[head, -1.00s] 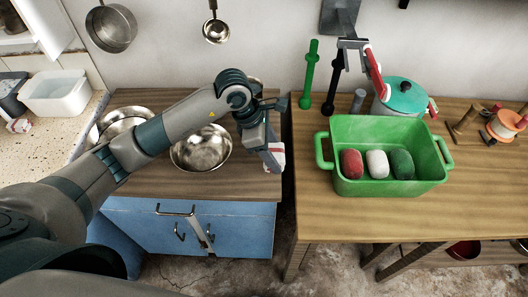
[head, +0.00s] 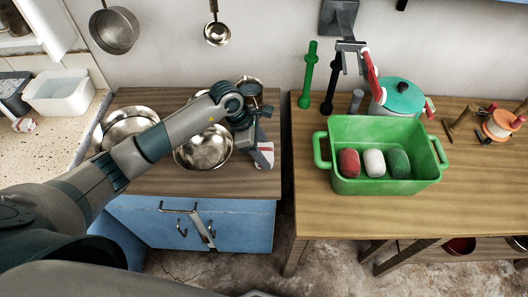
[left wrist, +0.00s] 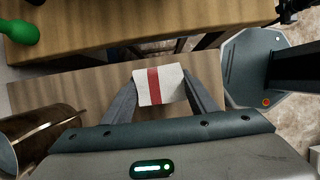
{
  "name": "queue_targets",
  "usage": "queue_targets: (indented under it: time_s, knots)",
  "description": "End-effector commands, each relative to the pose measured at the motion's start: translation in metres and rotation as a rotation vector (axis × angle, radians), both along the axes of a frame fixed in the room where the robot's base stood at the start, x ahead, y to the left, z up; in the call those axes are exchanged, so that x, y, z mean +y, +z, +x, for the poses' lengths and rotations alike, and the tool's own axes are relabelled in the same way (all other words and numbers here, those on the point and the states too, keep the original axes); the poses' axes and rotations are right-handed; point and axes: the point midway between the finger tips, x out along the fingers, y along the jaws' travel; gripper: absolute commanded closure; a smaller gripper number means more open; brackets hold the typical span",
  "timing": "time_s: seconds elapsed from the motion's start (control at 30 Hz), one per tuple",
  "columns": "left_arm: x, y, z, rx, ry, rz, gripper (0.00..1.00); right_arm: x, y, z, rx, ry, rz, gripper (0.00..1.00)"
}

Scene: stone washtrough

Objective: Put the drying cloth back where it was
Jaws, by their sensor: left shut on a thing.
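The drying cloth (head: 265,154) is white with a red stripe, folded small. My left gripper (head: 262,150) is shut on it, over the right end of the wooden top of the blue cabinet. In the left wrist view the cloth (left wrist: 161,86) sits between the two fingers, its striped face showing. The wooden top lies behind it there; I cannot tell whether the cloth touches it. My right gripper is in neither view now.
Two metal bowls (head: 204,148) (head: 128,125) stand left of my gripper. A gap separates the cabinet top (head: 160,185) from the wooden table (head: 390,215) at right. There a green tub (head: 385,180) holds red, white and green rounded items. A teal-lidded pot (head: 404,92) stands behind it.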

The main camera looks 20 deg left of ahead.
Motion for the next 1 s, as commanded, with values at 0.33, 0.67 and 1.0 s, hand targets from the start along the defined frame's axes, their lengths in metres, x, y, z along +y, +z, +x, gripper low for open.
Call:
queue_targets:
  time_s: [0.33, 0.67, 1.0]
  knots:
    - [0.0, -0.016, 0.0, -0.001, -0.001, 0.0, 0.65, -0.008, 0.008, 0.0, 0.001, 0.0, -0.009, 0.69]
    - [0.0, -0.018, 0.0, -0.001, 0.0, 0.0, 0.31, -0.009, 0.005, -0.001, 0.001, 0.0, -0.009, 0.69]
    - [0.0, -0.018, 0.0, -0.001, 0.0, 0.0, 0.29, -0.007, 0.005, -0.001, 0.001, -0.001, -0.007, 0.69]
